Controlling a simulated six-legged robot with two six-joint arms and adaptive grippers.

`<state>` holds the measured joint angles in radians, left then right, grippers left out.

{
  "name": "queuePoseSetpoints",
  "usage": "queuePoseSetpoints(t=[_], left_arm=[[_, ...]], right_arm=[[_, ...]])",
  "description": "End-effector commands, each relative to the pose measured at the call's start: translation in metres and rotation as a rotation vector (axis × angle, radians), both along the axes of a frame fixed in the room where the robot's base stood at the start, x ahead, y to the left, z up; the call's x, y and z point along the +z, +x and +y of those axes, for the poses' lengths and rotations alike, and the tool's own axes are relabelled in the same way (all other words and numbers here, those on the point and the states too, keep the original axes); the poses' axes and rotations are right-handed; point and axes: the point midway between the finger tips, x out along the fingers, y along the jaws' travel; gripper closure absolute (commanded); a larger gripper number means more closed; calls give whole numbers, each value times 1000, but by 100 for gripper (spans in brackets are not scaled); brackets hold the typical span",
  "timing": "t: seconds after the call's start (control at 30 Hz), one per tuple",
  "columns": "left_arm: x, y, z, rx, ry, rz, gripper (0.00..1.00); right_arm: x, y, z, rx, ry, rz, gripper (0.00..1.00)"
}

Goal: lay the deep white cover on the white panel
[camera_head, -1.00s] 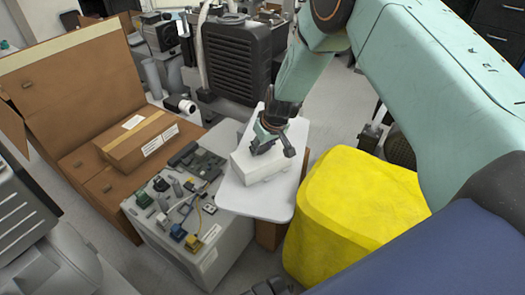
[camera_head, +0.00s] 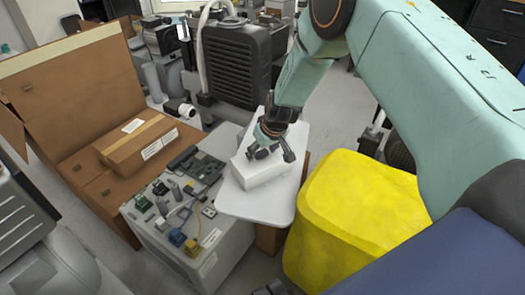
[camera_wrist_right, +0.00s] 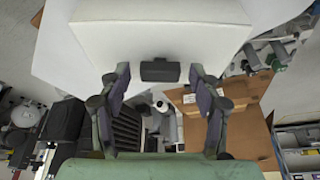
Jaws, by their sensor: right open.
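The deep white cover (camera_head: 262,172) is a box-like white piece lying on the white panel (camera_head: 257,207), toward the panel's middle. The panel is a flat white board with rounded corners. My right gripper (camera_head: 270,157) is at the cover's upper side, with its fingers spread. In the right wrist view the open fingers (camera_wrist_right: 161,95) stand apart at the near edge of the cover (camera_wrist_right: 160,38), with the panel (camera_wrist_right: 60,65) beyond it. Whether the fingers touch the cover is unclear. My left gripper does not show.
A grey case with several small parts (camera_head: 190,215) stands left of the panel. A cardboard box (camera_head: 140,140) lies farther left. A yellow block (camera_head: 355,220) stands close on the right. A black compressor (camera_head: 237,62) is behind the panel.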

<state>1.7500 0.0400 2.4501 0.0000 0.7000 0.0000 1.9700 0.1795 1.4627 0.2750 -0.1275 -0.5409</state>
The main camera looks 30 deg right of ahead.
Motion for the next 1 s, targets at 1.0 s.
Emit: queuePoseSetpoints(t=[1.0], left_arm=[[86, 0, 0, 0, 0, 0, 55]], right_arm=[[111, -43, -4, 0, 0, 0, 37]])
